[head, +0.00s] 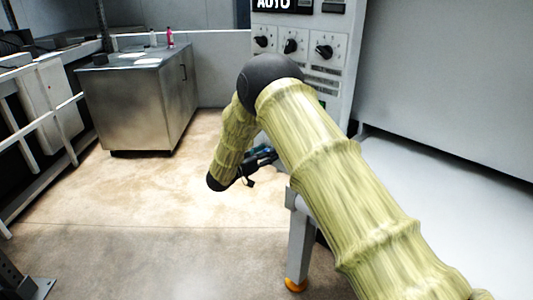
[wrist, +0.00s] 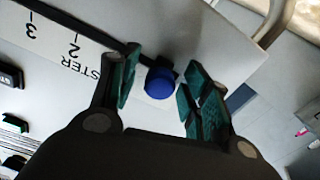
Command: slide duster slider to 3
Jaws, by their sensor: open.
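The duster slider's round blue knob (wrist: 160,83) shows in the wrist view, between the two green-padded fingers of my gripper (wrist: 161,66). The fingers are open, with a visible gap on each side of the knob. A dark slot (wrist: 80,25) runs from near the knob toward the upper left, beside a white scale (wrist: 55,42) with the marks 2 and 3 and the letters "STER". The knob is on the far side of 2 from 3. In the head view my gripper (head: 260,158) is partly hidden by my arm, and the slider cannot be made out.
The grey control panel (head: 347,62) has several black rotary knobs and a display reading "AUTO". Dark buttons (wrist: 12,75) lie at the wrist view's left edge. A steel cabinet (head: 140,95) stands at the left, with open floor (head: 130,195) before it.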

